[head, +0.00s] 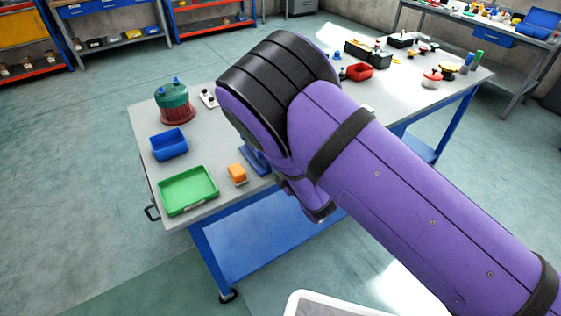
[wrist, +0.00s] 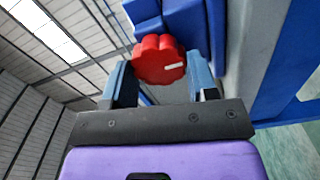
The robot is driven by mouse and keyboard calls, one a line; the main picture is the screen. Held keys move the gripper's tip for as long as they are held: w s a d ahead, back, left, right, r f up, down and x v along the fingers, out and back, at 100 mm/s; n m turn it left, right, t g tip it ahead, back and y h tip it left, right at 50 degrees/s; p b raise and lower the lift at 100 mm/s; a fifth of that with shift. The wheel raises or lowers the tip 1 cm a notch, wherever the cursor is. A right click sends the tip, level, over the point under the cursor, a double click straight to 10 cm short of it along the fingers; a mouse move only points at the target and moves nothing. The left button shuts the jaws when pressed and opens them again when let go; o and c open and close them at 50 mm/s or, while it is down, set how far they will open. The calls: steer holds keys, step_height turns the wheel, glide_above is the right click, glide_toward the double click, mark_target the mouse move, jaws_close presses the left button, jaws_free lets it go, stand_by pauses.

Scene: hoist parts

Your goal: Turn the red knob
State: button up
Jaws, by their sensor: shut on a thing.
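In the wrist view the red knob (wrist: 158,60) is round with a lobed edge and a white mark on its face, pointing to the right. It sits against a blue block (wrist: 178,22). My gripper (wrist: 162,75) has one blue-grey finger on each side of the knob and is shut on it. In the head view my purple arm hides the knob and my gripper; part of the blue block (head: 256,160) shows beside the arm.
A red bin (head: 359,72) and several small parts lie beyond my arm.

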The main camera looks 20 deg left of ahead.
steer(key=o, duration=0.9)
steer(key=shift+s, duration=0.1)
steer(key=v, duration=1)
steer(key=shift+s+d, duration=0.15)
steer(key=shift+d, duration=0.15)
